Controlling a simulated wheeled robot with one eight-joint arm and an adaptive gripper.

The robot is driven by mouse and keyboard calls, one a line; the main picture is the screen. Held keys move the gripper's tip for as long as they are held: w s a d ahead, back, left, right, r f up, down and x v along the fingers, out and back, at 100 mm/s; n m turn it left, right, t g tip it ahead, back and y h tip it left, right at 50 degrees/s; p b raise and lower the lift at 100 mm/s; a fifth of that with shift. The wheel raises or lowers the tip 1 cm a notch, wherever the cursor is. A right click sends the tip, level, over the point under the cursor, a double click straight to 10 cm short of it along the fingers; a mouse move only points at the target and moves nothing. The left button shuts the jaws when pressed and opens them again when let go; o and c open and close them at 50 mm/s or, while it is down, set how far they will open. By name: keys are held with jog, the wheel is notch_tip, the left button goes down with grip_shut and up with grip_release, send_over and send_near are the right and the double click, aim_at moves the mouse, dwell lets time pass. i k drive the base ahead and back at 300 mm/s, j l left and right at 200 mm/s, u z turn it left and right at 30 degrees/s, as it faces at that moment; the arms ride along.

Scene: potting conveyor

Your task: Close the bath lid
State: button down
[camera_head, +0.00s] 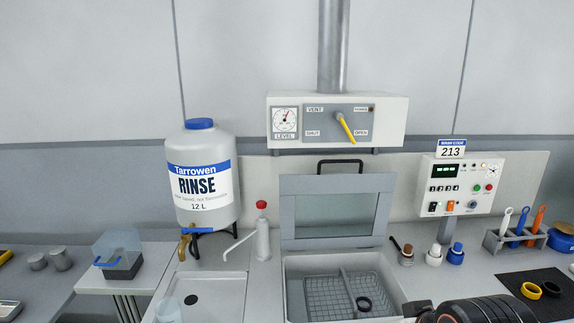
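The bath lid (331,212) stands open and upright at the back edge of the bath (294,292). It is a grey frame with a clear pane, and its dark handle (340,163) is at the top. The bath is open and holds a wire basket (325,290) with a small black ring (363,303) inside. My gripper (424,311) shows only as dark parts at the bottom edge, right of the bath and well below the lid, not touching it. Its fingers are cut off or too unclear to read.
The vent box (390,122) with a yellow lever hangs above the lid. A red-topped bottle (262,232) and the rinse tank (203,215) stand left of the bath. Small bottles (433,256) and the control panel (461,183) stand to the right. Space directly above the bath is clear.

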aim_at(291, 185)
jog(key=i+j, duration=0.2)
jog(key=j, duration=0.2)
jog(key=i+j, duration=0.2)
jog(key=j, duration=0.2)
jog(key=i+j, duration=0.2)
jog(key=j, duration=0.2)
jog(key=l+z, duration=0.05)
